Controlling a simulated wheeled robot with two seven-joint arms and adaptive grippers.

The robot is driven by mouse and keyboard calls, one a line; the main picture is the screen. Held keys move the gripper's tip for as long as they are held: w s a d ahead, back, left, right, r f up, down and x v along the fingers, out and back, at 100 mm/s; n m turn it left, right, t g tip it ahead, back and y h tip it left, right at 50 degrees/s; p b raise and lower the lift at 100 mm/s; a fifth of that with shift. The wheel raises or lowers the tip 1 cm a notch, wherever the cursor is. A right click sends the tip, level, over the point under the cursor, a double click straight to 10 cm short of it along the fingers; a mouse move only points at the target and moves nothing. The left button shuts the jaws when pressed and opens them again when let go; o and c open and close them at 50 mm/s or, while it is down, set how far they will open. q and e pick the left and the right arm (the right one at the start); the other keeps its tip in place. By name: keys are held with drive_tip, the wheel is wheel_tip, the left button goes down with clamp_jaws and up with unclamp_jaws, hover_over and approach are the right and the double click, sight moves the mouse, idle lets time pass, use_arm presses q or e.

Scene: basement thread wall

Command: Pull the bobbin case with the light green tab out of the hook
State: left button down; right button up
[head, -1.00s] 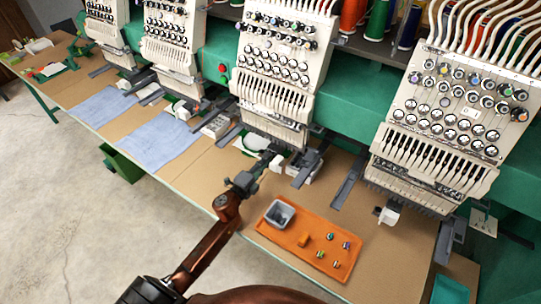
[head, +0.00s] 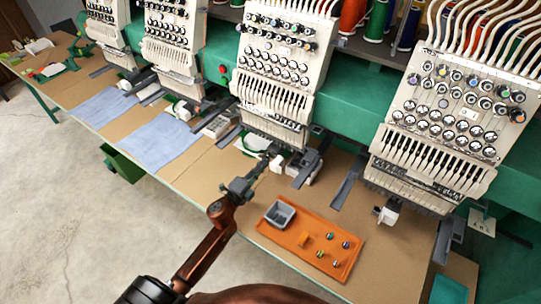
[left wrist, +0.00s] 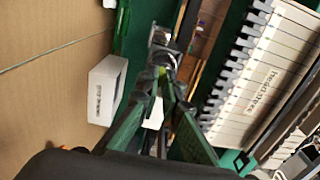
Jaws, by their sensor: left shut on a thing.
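My left gripper (head: 263,164) reaches in at the low front of the second embroidery head from the right (head: 275,75). In the left wrist view its dark fingers (left wrist: 166,66) are closed together on something small. A sliver of light green (left wrist: 160,82) shows between the fingers, probably the tab of the bobbin case. A small silvery part (left wrist: 160,38) is just beyond the fingertips. The fingers hide most of the case, so I cannot tell whether it is still seated in the hook. My right gripper is not in view.
A white box (left wrist: 107,90) sits left of the fingers. Grey arms jut from the machine heads. Bare table lies right of the tray.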

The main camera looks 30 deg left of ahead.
use_arm(q)
drive_tip(key=s, duration=0.1)
drive_tip(key=s+r+p, duration=0.2)
drive_tip(key=s, duration=0.1)
drive_tip(key=shift+a, duration=0.15)
idle(0.4)
